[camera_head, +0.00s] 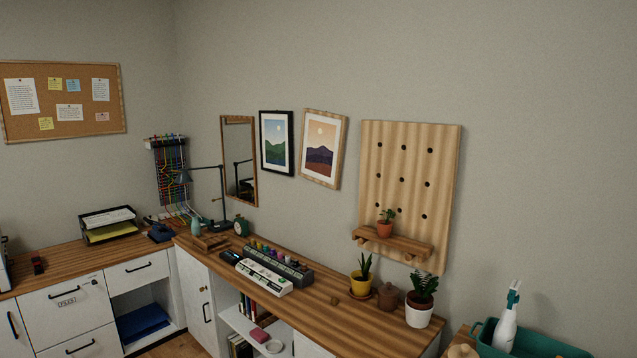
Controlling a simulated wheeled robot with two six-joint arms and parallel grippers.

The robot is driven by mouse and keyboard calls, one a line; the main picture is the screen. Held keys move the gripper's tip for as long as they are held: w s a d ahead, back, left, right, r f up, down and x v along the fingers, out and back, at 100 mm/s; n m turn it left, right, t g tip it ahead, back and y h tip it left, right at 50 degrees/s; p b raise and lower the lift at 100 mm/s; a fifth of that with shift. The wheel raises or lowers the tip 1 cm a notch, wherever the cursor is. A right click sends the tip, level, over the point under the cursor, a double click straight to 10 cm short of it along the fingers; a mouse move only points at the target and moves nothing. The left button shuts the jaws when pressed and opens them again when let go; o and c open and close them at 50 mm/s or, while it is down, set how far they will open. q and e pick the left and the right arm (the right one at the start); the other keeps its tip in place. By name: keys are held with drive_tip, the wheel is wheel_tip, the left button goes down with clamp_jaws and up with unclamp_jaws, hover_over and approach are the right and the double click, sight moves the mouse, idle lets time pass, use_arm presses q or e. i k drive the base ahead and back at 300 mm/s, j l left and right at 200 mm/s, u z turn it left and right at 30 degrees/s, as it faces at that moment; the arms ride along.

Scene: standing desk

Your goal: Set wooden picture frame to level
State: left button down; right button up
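The wooden picture frame (303,145) hangs on the grey wall near the middle of the head view. It has a light wood border, a white mat and a print of dark hills under an orange sky. It looks slightly tilted, its top leaning to the right compared with the black picture frame (261,142) on its left. Nothing touches or covers its front. Neither of my grippers is in view.
A wooden desk (335,318) runs below the frame, holding a power strip (264,277), a lamp (222,195) and potted plants. A pegboard (390,200) with a small shelf hangs to the right. A mirror (239,160) hangs left. A teal bin (535,345) stands front right.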

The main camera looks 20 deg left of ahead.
sight(322, 134)
drive_tip(key=i+j+z, duration=0.15)
drive_tip(key=j, duration=0.8)
drive_tip(key=i+j+z, duration=0.15)
drive_tip(key=i+j, duration=0.15)
drive_tip(key=j, duration=0.7)
drive_tip(key=i+j+z, duration=0.15)
drive_tip(key=j, duration=0.85)
drive_tip(key=i+j+z, duration=0.1)
drive_tip(key=j, duration=0.9)
drive_tip(key=i+j+z, duration=0.15)
drive_tip(key=j, duration=0.9)
